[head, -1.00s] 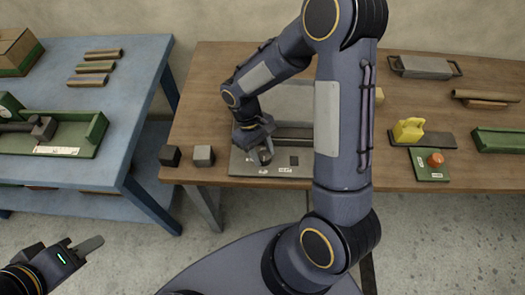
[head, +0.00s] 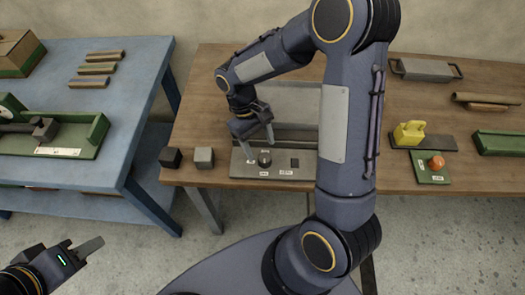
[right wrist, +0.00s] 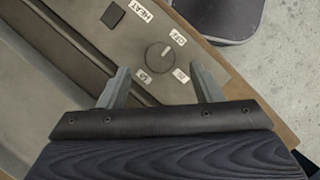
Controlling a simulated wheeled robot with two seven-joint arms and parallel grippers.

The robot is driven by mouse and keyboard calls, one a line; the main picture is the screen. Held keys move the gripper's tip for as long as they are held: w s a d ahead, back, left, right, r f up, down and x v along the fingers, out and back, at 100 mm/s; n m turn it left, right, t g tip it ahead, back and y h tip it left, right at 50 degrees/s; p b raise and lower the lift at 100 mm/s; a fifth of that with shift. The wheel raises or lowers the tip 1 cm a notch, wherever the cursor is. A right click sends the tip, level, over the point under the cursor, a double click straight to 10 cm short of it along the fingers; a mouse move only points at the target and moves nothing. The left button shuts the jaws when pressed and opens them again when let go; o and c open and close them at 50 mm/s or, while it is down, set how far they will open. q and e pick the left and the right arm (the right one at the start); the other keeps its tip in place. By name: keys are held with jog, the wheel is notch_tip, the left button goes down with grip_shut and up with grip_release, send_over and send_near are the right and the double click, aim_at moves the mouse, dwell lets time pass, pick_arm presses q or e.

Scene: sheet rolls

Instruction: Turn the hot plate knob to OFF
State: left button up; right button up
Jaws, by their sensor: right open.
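The hot plate (head: 300,173) is a grey panel unit at the front edge of the wooden table. Its round dark knob (head: 265,160) also shows in the right wrist view (right wrist: 159,57), with small white labels around it. The pale mark on the knob appears to point toward the OFF label (right wrist: 178,37). My right gripper (head: 252,135) is open and empty, above and behind the knob. In the right wrist view its fingers (right wrist: 163,82) are spread, and the knob shows beyond them, apart from both. My left gripper (head: 88,246) is at the lower left, away from the hot plate.
A yellow weight-like object (head: 409,132) and a green plate with an orange knob (head: 436,163) lie right. The blue table (head: 130,120) stands left, with a gap between the tables.

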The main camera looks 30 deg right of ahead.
jog(key=v, duration=0.3)
jog(key=shift+w+r, duration=0.1)
jog(key=shift+r, duration=0.15)
jog(key=s+r+m+t+y, duration=0.4)
jog(key=s+r+t, duration=0.5)
jog(key=s, duration=0.6)
notch_tip(320, 180, up, 2)
jog(key=shift+r+m+t+y, duration=0.2)
jog(key=shift+m+t+y, duration=0.1)
jog(key=shift+t+y, duration=0.1)
